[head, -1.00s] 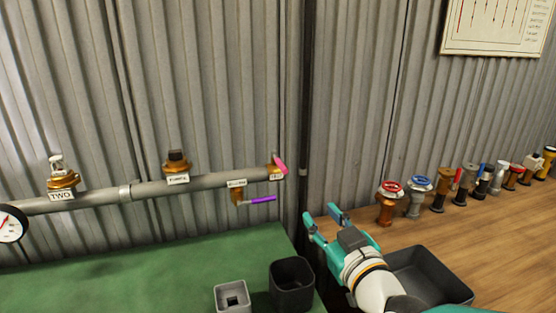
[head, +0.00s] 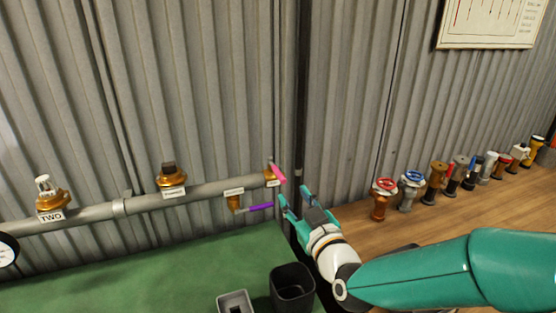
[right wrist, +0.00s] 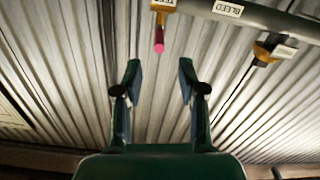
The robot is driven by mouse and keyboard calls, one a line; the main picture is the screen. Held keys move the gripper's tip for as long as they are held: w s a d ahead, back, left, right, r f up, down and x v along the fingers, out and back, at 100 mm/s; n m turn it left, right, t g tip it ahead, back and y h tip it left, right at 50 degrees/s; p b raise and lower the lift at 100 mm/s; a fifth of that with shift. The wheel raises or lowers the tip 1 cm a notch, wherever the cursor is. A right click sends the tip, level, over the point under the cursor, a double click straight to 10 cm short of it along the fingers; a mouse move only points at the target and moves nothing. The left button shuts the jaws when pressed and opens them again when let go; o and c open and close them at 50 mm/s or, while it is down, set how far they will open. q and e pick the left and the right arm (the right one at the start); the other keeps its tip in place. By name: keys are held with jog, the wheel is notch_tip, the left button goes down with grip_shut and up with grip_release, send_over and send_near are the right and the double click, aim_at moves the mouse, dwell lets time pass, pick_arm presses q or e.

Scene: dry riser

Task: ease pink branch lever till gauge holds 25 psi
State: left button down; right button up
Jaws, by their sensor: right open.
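The pink lever (head: 278,174) sits on a brass valve at the right end of the grey pipe (head: 212,188). In the right wrist view the pink lever (right wrist: 159,42) points toward me, ahead of the fingertips and in line with the gap between them. My right gripper (head: 294,196) is open and empty, just below and right of the lever. It also shows open in the right wrist view (right wrist: 160,72). The gauge (head: 8,250) is cut off at the left edge, and its reading cannot be told. My left gripper is out of view.
A purple lever (head: 261,206) hangs on a lower valve close left of my right gripper. A dark bin (head: 292,288) and a grey box (head: 235,302) stand on the green surface below. Several valves (head: 411,190) line the wooden bench at right.

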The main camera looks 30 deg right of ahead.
aim_at(278, 170)
jog(key=p+x, duration=0.2)
jog(key=x, duration=0.9)
jog(key=shift+d+p, duration=0.1)
jog(key=shift+p, duration=0.2)
grip_shut()
